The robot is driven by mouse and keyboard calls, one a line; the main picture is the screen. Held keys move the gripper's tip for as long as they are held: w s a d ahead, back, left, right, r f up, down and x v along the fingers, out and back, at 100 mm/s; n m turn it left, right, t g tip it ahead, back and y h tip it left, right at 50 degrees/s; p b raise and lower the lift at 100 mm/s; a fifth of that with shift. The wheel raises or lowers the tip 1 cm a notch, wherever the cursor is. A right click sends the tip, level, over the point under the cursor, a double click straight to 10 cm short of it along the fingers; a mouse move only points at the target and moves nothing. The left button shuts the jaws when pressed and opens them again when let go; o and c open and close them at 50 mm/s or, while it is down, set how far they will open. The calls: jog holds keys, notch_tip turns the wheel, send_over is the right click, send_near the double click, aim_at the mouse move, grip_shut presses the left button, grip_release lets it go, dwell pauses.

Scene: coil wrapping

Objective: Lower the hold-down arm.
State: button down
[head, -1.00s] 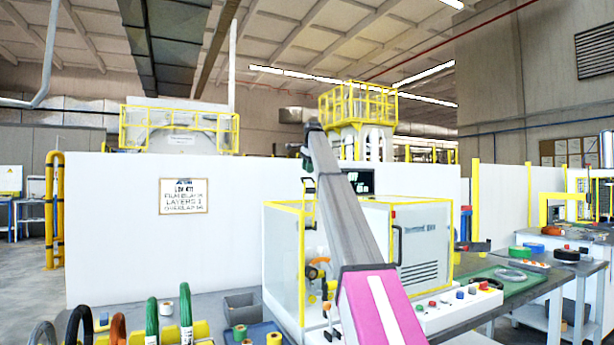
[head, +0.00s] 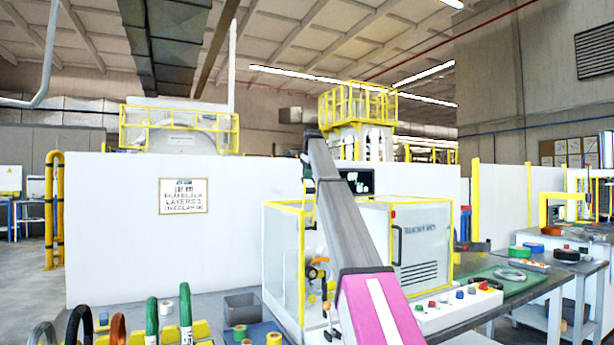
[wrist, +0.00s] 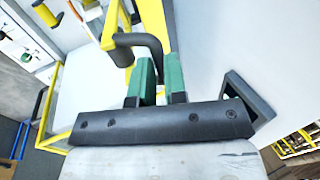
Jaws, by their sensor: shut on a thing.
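In the wrist view my gripper (wrist: 159,66) has two green fingertips closed about a dark bent bar (wrist: 151,44). The bar bends down between the fingers, beside a yellow post (wrist: 154,14). It looks like the hold-down arm's handle, but its far end is not clear. In the head view my grey and pink arm reaches up across the wrapping machine (head: 425,255), a white cabinet with yellow edges. My arm hides the machine's middle, and the fingers and bar cannot be made out there.
A dark screen (head: 358,181) stands behind the machine. Below its right side is a panel with buttons (head: 450,304). Coloured coils (head: 152,318) stand on a rack at lower left, near a grey bin (head: 241,308). A white wall (head: 110,220) runs behind.

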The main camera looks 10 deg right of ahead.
jog(key=s+d+f+t+y, duration=0.1)
jog(key=s+d+f+t, duration=0.15)
jog(key=s, duration=0.45)
jog(key=s+d+f+t+y, duration=0.1)
jog(key=s+d+f+t, duration=0.1)
jog(key=s+t, duration=0.35)
jog(key=s+d+f+t+y, duration=0.1)
jog(key=s+d+f+t, duration=0.1)
jog(key=s+f, duration=0.7)
jog(key=shift+d+f+t+y, duration=0.2)
jog(key=shift+f+t+y, duration=0.35)
jog(key=shift+f, duration=1.4)
jog(key=c, duration=1.2)
grip_release()
jog(key=shift+o, duration=0.2)
jog(key=v, duration=1)
jog(key=shift+s, duration=0.4)
